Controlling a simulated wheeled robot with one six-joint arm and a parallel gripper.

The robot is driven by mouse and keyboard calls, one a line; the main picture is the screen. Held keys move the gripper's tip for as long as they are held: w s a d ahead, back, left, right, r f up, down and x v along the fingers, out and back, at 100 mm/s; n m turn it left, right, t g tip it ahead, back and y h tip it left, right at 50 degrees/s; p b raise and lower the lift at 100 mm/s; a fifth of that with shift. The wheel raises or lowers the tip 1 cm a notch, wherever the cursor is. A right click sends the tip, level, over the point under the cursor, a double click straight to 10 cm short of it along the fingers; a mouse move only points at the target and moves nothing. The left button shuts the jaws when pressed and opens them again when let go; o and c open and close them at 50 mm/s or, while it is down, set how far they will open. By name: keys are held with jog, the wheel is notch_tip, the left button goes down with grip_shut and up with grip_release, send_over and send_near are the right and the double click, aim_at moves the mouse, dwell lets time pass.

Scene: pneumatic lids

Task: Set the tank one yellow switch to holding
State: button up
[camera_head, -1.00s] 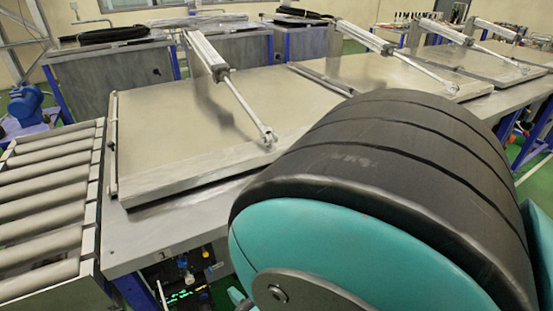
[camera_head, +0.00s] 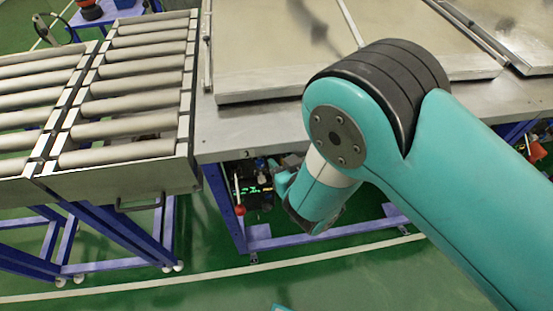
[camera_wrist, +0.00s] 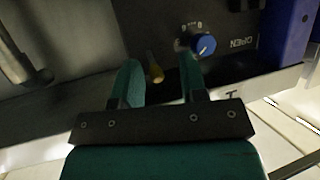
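The yellow switch (camera_wrist: 155,73) shows in the wrist view as a small yellow knob on a dark control panel (camera_wrist: 115,38). My gripper (camera_wrist: 162,72) is open and empty, with its two teal fingers spread. The switch appears in the gap between the fingertips, nearer the left finger. I cannot tell how far ahead of the fingertips it is, or its setting. In the head view the control panel (camera_head: 262,196), with green lit readouts, sits under the table edge, partly hidden by my arm. The yellow switch cannot be made out there.
A blue knob (camera_wrist: 203,44) with a printed scale is just right of the switch, near the right finger. A red-ended lever (camera_head: 239,209) hangs beside the panel. The metal tabletop (camera_head: 225,130) overhangs it. A roller conveyor (camera_head: 122,100) stands left. Green floor in front is clear.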

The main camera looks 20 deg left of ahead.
jog(key=shift+w, duration=0.1)
jog(key=shift+d, duration=0.15)
grip_shut()
jog(key=shift+f, duration=0.1)
